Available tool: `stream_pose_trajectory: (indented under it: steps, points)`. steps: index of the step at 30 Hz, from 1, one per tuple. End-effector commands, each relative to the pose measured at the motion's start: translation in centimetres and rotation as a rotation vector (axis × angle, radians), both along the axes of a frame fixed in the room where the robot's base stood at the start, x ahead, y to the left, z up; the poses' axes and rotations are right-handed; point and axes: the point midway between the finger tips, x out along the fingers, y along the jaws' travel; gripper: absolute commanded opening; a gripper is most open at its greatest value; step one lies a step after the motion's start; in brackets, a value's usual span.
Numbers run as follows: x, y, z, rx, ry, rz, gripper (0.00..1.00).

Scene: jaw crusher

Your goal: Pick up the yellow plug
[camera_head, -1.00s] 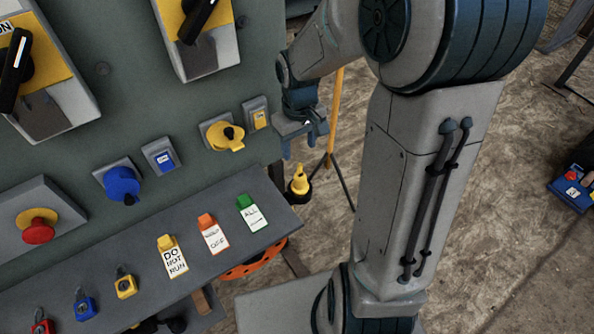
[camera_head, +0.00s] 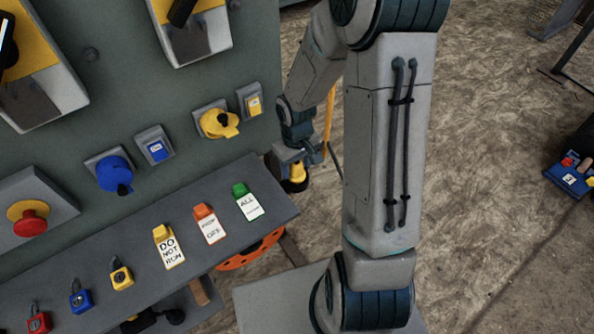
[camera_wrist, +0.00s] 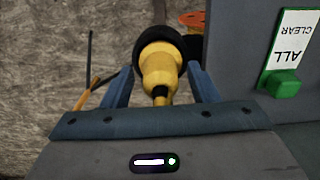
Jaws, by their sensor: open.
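The yellow plug (camera_head: 297,173) hangs beside the right end of the grey shelf in the head view, partly hidden by my gripper (camera_head: 296,160). In the wrist view the plug (camera_wrist: 161,70) has a yellow body and a wide black rim at its far end. My gripper (camera_wrist: 160,85) is open, with one blue finger on each side of the plug. I cannot tell whether either finger touches it.
The grey shelf (camera_head: 140,246) holds several tags and padlocks; the green-topped tag (camera_head: 247,202) is nearest my gripper. The panel carries a yellow socket (camera_head: 218,123) and a blue socket (camera_head: 115,174). An orange reel (camera_head: 250,252) is below the shelf.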

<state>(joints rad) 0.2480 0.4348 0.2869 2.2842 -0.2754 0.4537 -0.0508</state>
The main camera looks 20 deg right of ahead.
Motion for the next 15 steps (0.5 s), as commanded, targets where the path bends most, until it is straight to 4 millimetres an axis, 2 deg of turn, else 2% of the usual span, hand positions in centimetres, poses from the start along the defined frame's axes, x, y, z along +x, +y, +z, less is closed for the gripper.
stream_pose_trajectory:
  steps: [3, 10, 11, 14, 15]
  points:
    - [-0.01, 0.07, -0.89, 0.000, 0.000, 0.003, 0.54]
    - [0.01, 0.04, -0.95, 0.000, -0.001, 0.002, 0.54]
    - [0.01, 0.04, -0.95, 0.000, -0.001, 0.002, 0.48]
    - [0.01, 0.04, -0.94, 0.000, -0.001, 0.002, 0.20]
    - [0.01, 0.04, -0.94, 0.000, -0.001, 0.002, 0.19]
